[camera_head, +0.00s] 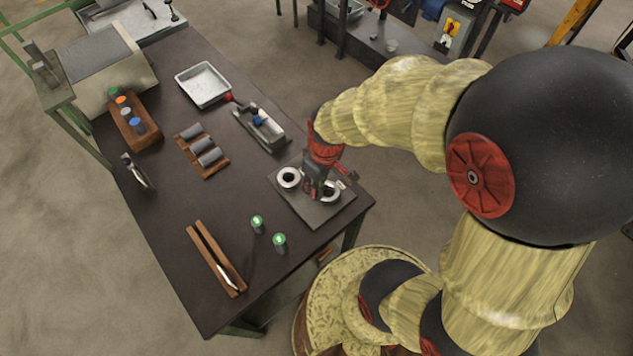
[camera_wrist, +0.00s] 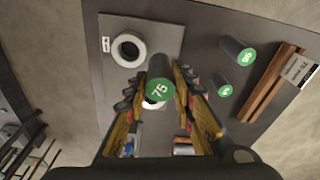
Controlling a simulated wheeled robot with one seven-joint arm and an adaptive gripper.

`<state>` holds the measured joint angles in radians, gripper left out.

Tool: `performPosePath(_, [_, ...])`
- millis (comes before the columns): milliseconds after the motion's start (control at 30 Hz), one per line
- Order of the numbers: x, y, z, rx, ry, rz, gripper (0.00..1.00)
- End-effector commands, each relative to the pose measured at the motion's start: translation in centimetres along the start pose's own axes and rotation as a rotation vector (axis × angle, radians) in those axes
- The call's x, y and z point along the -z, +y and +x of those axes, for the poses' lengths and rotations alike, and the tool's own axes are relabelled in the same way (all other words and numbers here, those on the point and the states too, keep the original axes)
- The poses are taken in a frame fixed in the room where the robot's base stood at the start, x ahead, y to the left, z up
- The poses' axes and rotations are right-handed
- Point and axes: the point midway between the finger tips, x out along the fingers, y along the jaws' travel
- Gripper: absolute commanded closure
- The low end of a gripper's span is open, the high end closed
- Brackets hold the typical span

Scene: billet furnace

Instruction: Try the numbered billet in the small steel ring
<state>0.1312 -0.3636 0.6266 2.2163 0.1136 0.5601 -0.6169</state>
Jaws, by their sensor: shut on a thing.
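My gripper (camera_head: 312,188) is over the steel plate (camera_head: 322,217) at the table's near right corner. In the wrist view my gripper (camera_wrist: 160,82) is shut on a dark billet (camera_wrist: 160,66) with a green end marked 75 or similar. One pale steel ring (camera_head: 289,177) lies on the plate to the left of my gripper. A second ring (camera_head: 332,192) is partly covered by my gripper. In the wrist view one ring (camera_wrist: 128,49) is clear of the billet, and another ring (camera_wrist: 150,104) is mostly hidden behind it. Contact between billet and ring cannot be told.
Two green-topped billets (camera_head: 257,224) (camera_head: 279,243) stand left of the plate. A wooden cradle with grey cylinders (camera_head: 202,152), a clamp-like fixture (camera_head: 262,130) and a white tray (camera_head: 203,85) lie farther back.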

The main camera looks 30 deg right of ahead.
Motion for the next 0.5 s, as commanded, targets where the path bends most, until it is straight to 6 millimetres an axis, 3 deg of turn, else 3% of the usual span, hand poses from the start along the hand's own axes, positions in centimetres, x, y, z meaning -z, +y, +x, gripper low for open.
performPosePath(500, [-0.2, 0.0, 2.3, 0.0, 0.001, 0.0, 1.0])
